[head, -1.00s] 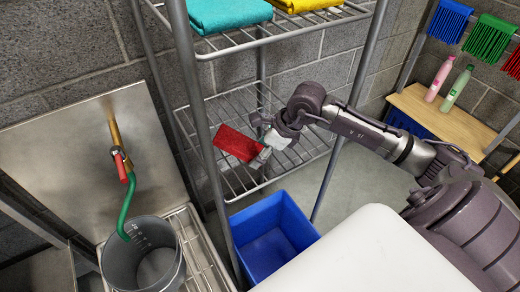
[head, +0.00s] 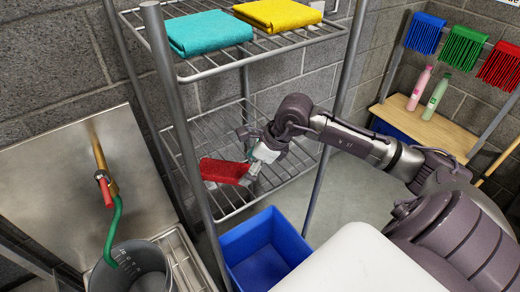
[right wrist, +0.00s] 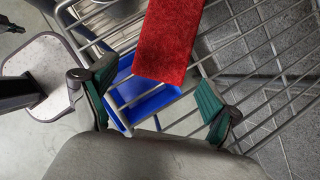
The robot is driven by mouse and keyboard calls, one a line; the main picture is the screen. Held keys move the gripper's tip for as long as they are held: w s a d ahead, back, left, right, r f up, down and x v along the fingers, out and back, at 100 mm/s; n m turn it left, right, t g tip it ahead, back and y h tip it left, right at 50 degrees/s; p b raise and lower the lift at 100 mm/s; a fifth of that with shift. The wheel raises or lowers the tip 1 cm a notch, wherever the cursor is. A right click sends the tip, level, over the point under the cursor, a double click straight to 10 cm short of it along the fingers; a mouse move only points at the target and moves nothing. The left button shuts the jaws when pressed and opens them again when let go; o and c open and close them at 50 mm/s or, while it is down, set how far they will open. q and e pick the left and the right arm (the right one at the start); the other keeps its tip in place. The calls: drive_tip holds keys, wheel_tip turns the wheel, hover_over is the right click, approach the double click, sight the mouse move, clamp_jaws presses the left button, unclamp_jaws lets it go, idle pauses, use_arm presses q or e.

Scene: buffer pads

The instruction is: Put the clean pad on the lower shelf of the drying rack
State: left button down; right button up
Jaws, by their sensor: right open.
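The red pad (head: 224,170) lies on the wire lower shelf (head: 215,130) of the drying rack, near its front left part. My right gripper (head: 253,172) is at the pad's right end with its fingers apart. In the right wrist view the red pad (right wrist: 172,38) shows beyond the open green-lined fingers (right wrist: 155,98), with clear space between each finger and the pad's near end. My left gripper is not in view.
A turquoise cloth (head: 210,34) and a yellow cloth (head: 278,14) lie on the upper shelf. A blue bin (head: 265,248) stands below the rack. A grey bucket (head: 130,270) is at left. Rack posts (head: 178,110) stand close to the arm.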

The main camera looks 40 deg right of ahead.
drive_tip(key=b+v, duration=0.1)
drive_tip(key=v, duration=0.9)
drive_tip(key=shift+s+r, duration=0.15)
drive_tip(key=shift+r, duration=0.15)
